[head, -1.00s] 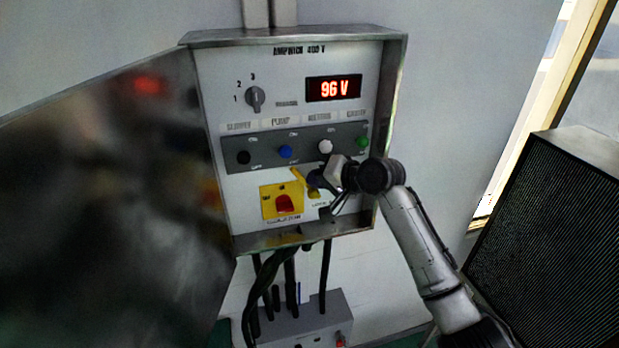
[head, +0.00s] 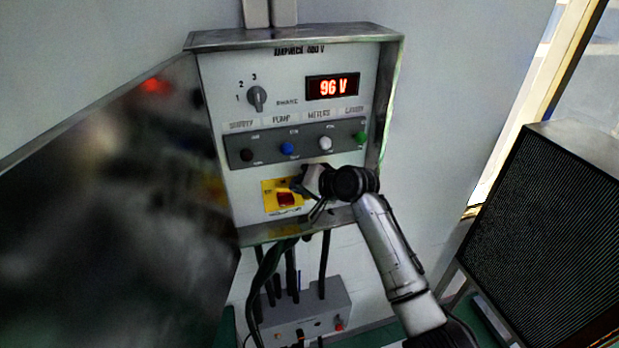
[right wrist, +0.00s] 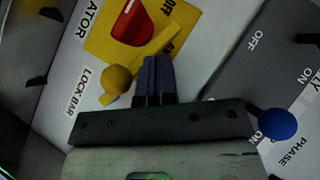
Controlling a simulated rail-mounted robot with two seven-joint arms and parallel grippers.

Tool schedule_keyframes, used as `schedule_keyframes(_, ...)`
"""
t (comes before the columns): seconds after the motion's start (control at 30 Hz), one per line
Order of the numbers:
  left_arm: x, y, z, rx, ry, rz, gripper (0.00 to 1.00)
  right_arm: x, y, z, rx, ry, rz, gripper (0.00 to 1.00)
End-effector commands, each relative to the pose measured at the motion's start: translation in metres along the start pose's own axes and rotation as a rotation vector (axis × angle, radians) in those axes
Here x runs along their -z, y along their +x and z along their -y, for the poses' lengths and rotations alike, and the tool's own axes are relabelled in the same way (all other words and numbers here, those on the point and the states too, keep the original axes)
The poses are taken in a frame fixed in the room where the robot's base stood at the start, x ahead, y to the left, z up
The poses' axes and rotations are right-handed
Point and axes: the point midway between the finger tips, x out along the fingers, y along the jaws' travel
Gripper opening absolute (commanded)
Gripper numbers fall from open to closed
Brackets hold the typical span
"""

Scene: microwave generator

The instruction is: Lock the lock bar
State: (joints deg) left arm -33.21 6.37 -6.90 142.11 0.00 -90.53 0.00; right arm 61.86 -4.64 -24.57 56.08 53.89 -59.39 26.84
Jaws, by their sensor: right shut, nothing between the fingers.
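The yellow lock bar (right wrist: 148,54) shows in the right wrist view, with a round yellow knob (right wrist: 116,79) at its lower left end. It slants up to the right, its far end overlapping a yellow plate (right wrist: 98,37). A red switch handle (right wrist: 130,20) sits on that plate, beside the bar. My right gripper (right wrist: 157,60) is shut and empty, its fingertips right next to the bar; I cannot tell if they touch. In the head view, my right gripper (head: 298,186) is in front of the panel and hides most of the bar. My left gripper is out of view.
The open cabinet door (head: 110,190) stands at the left. Above the switch is a grey strip (head: 305,142) with several coloured knobs. A blue knob (right wrist: 277,124) is close to my gripper's right side. Cables and a grey box (head: 300,315) are below.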

Motion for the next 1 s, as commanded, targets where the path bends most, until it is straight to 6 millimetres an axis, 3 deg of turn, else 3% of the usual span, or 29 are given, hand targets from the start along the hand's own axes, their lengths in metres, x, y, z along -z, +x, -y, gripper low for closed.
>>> schedule_keyframes(1.0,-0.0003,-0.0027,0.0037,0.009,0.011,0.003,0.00,-0.0115,0.0115,-0.0060,0.000,0.001,-0.001,0.00)
